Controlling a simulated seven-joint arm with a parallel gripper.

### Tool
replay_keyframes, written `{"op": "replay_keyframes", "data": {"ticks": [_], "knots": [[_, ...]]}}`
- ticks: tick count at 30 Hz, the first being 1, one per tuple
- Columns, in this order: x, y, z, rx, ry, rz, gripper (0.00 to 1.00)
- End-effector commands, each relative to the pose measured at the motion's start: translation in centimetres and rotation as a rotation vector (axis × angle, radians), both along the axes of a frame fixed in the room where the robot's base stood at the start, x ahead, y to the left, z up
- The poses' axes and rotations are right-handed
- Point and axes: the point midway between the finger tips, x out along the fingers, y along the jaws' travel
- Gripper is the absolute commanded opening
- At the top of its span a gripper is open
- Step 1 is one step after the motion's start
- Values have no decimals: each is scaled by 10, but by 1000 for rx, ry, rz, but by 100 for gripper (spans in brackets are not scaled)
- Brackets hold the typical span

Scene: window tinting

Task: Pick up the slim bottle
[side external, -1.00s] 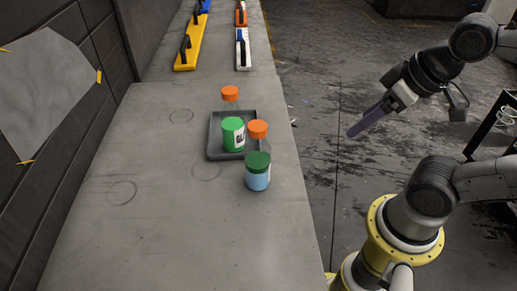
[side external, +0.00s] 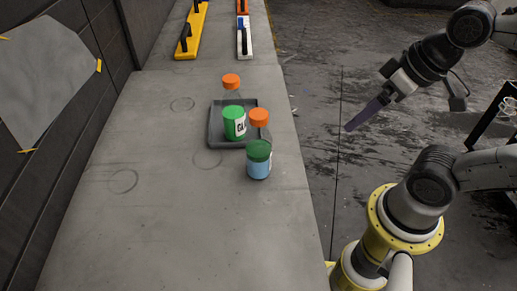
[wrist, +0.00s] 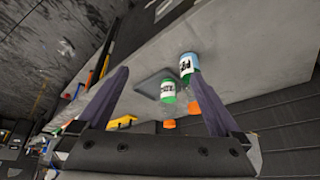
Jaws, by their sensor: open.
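Two clear bottles with orange caps stand on the bench; I cannot tell which is meant by the slim bottle. One (side external: 231,83) is at the back of a grey tray (side external: 215,118). The other (side external: 259,118) is at the tray's right side, partly hidden by a blue jar with a green lid (side external: 259,166). A green jar (side external: 234,123) stands in the tray. In the wrist view, the orange caps (wrist: 169,124) show beyond the green jar, one partly behind a finger. My gripper (side external: 367,115) is open and empty, right of the bench and apart from the bottles.
The bench front (side external: 170,230) is clear. A yellow tool (side external: 190,34) and a white tool (side external: 244,40) lie at the back. A dark wall with a taped sheet (side external: 45,75) borders the left. Open floor lies right of the bench.

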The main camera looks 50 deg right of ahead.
Motion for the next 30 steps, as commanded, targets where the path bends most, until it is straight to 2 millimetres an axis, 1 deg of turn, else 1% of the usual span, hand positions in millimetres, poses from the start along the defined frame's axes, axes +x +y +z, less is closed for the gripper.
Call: {"op": "replay_keyframes", "data": {"ticks": [2, 5, 6, 8, 9, 11, 12, 14, 15, 17, 18, 21, 24, 26, 28, 30], "knots": [[-2, 5, -18, 71, 116, -60, 100], [-6, 19, -46, 243, 334, -190, 100], [-7, 28, -57, 335, 436, -256, 100], [-6, 41, -70, 491, 581, -365, 100], [-3, 50, -76, 603, 669, -439, 100], [5, 62, -82, 777, 787, -552, 100], [13, 67, -85, 899, 856, -627, 100], [29, 71, -89, 1092, 941, -741, 100], [41, 72, -91, 1221, 989, -815, 100], [60, 67, -95, 1412, 1035, -922, 100], [72, 61, -98, 1533, 1054, -988, 100], [96, 43, -108, 1787, 1064, -1125, 100], [110, 26, -117, 1958, 1048, -1215, 100], [115, 19, -121, 2020, 1038, -1247, 100], [118, 16, -123, 2056, 1030, -1266, 100], [122, 19, -124, 2065, 1028, -1271, 100]]}}
